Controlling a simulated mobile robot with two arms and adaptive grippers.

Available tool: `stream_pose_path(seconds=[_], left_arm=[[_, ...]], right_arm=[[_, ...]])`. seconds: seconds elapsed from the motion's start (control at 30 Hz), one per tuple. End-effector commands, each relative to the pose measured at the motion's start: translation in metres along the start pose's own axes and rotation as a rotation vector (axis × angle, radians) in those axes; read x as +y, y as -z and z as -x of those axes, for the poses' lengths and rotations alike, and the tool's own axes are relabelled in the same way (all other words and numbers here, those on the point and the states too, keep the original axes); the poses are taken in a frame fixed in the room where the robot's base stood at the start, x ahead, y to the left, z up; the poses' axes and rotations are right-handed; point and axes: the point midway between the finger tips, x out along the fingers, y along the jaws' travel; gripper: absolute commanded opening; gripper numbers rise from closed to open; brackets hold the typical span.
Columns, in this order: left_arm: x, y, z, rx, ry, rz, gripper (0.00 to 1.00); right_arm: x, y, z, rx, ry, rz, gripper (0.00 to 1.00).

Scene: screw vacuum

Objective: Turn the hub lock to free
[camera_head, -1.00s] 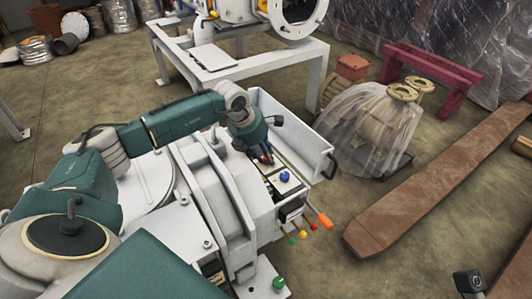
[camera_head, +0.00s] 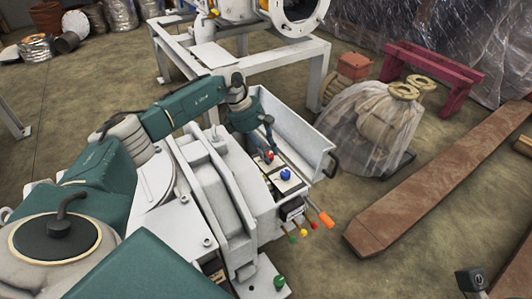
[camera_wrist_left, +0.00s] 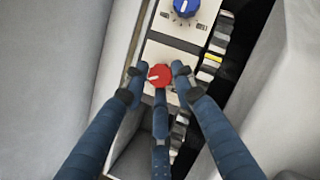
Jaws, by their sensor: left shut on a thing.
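A red knob (camera_wrist_left: 159,76) with a white pointer line sits on a light panel plate in the left wrist view. The pointer line points to the left. A blue knob (camera_wrist_left: 184,9) on a plate with dial marks is farther up that panel; it also shows in the head view (camera_head: 286,174). I cannot read which knob is the hub lock. My left gripper (camera_head: 270,154) is over the panel, with its fingers around the red knob and shut on it. Its fingers hide parts of the panel near the knob.
A white open tray (camera_head: 300,135) with a black handle borders the panel. Several coloured tools, one with an orange handle (camera_head: 326,220), stick out at the panel's front end. Dark and pale strips, one yellow (camera_wrist_left: 212,58), run beside the knobs.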

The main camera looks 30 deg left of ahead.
Motion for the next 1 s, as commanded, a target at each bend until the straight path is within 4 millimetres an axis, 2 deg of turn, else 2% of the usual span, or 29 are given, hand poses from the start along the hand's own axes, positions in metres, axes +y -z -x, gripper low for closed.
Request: stream_pose_path(seconds=[0.03,0.57,0.6,0.63,0.67,1.0], left_arm=[[0.0017,-0.0101,0.0022,-0.020,-0.001,-0.017,0.00],[0.0003,-0.0109,0.0020,-0.018,0.010,-0.039,0.00],[0.0003,-0.0109,0.0020,-0.018,0.010,-0.039,0.34],[0.0003,-0.0107,0.0019,-0.018,0.010,-0.039,0.40],[0.0002,-0.0103,0.0018,-0.018,0.010,-0.038,0.43],[0.0000,-0.0043,0.0049,-0.007,0.012,-0.032,0.43]], right_arm=[[-0.0001,-0.0001,-0.0004,0.002,0.001,0.000,0.34],[-0.0002,-0.0019,-0.0009,0.000,0.003,0.000,0.34],[-0.0002,-0.0022,-0.0008,-0.001,0.003,0.000,0.34],[-0.0002,-0.0024,-0.0007,-0.001,0.002,0.000,0.34],[-0.0002,-0.0026,-0.0006,-0.001,0.002,0.000,0.34],[0.0007,-0.0020,-0.0015,0.003,-0.001,0.002,0.34]])
